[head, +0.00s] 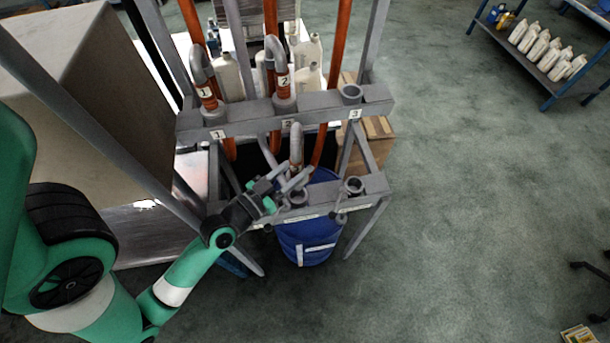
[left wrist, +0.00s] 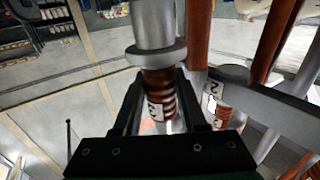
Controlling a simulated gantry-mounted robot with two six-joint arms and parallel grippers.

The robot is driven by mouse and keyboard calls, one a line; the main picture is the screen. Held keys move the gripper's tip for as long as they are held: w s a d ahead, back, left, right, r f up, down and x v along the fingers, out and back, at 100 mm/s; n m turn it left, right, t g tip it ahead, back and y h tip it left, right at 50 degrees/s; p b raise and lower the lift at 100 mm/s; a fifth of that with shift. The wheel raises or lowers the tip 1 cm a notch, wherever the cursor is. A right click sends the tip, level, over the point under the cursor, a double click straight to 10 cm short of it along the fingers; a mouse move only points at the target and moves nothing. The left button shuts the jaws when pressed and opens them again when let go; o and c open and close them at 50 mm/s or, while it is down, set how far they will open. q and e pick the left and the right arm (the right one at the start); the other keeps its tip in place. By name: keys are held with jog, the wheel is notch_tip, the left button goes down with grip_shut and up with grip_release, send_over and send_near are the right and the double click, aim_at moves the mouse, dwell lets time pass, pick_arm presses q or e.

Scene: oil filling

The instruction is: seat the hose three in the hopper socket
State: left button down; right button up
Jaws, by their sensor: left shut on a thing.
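My left gripper (head: 290,180) is shut on a hose end at the lower front bar of the rack. The hose's grey bent pipe (head: 297,145) rises above the jaws. In the left wrist view the jaws (left wrist: 160,115) close around its ribbed orange-brown section (left wrist: 158,82), below a grey collar (left wrist: 155,55); its tag is hard to read. One lower socket (head: 298,198) is just below the jaws, and another (head: 353,185) stands open to the right. I cannot tell whether the hose's lower end touches a socket. My right gripper is out of view.
On the upper bar (head: 250,116), hoses one (head: 207,92) and two (head: 283,82) stand in their holders; holder three (head: 351,93) is empty. A blue drum (head: 305,240) is under the lower bar. Orange hoses hang behind.

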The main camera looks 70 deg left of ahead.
pick_arm(q)
jog(key=shift+r, duration=0.1)
notch_tip(320, 180, down, 4)
jog(key=b, duration=0.3)
jog(key=shift+r+b, duration=0.1)
jog(key=shift+b, duration=0.2)
dwell(0.8)
dwell(0.4)
jog(key=shift+f+b, duration=2.4)
jog(key=shift+c, duration=2)
grip_release()
jog(key=shift+o, duration=0.9)
jog(key=shift+f, duration=0.1)
